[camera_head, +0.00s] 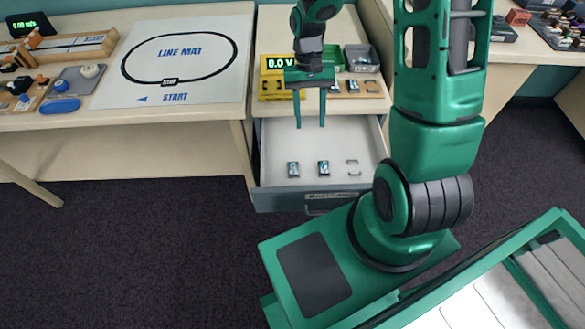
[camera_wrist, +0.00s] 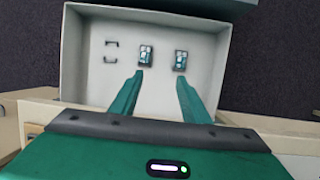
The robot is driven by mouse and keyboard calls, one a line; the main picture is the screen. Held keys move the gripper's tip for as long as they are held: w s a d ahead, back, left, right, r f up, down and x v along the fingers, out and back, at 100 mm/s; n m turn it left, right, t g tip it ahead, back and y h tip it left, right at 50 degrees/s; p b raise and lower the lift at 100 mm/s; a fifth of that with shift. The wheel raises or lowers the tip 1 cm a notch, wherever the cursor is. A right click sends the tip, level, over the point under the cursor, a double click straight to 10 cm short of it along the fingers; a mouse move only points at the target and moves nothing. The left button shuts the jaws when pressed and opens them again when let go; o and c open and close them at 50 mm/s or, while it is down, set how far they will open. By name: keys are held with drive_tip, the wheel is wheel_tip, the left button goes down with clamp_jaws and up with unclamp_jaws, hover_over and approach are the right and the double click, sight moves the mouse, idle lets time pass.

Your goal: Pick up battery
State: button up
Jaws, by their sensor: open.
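Two small batteries with blue-and-dark faces lie in the open white drawer. In the head view, one battery (camera_head: 293,169) is at the left and the other battery (camera_head: 323,168) is near the middle. In the wrist view they show as one battery (camera_wrist: 146,55) and another battery (camera_wrist: 180,61). My gripper (camera_head: 310,124) is open and empty, with its two green fingers pointing down over the back of the drawer. In the wrist view the fingertips of my gripper (camera_wrist: 160,76) are just short of the batteries. I cannot tell the exact height above them.
The drawer (camera_head: 270,140) has raised walls and a labelled front. Empty metal clips (camera_head: 352,168) sit at its right. A yellow meter (camera_head: 277,78) and a grey bin (camera_head: 361,58) stand on the top behind. A table with a line mat (camera_head: 200,60) is at the left.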

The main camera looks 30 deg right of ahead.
sight(293, 167)
drive_tip(key=shift+g+y, duration=0.3)
drive_tip(key=shift+y, duration=0.2)
drive_tip(key=a+f, duration=0.2)
drive_tip(key=f, duration=0.3)
drive_tip(key=s+a+f, duration=0.1)
drive_tip(key=a+f, duration=0.1)
drive_tip(key=f, duration=0.3)
drive_tip(key=s+a+f, duration=0.1)
drive_tip(key=a+f, duration=0.1)
drive_tip(key=f, duration=0.3)
drive_tip(key=shift+s+a+f, duration=0.15)
drive_tip(key=shift+s+f, duration=0.05)
clamp_jaws()
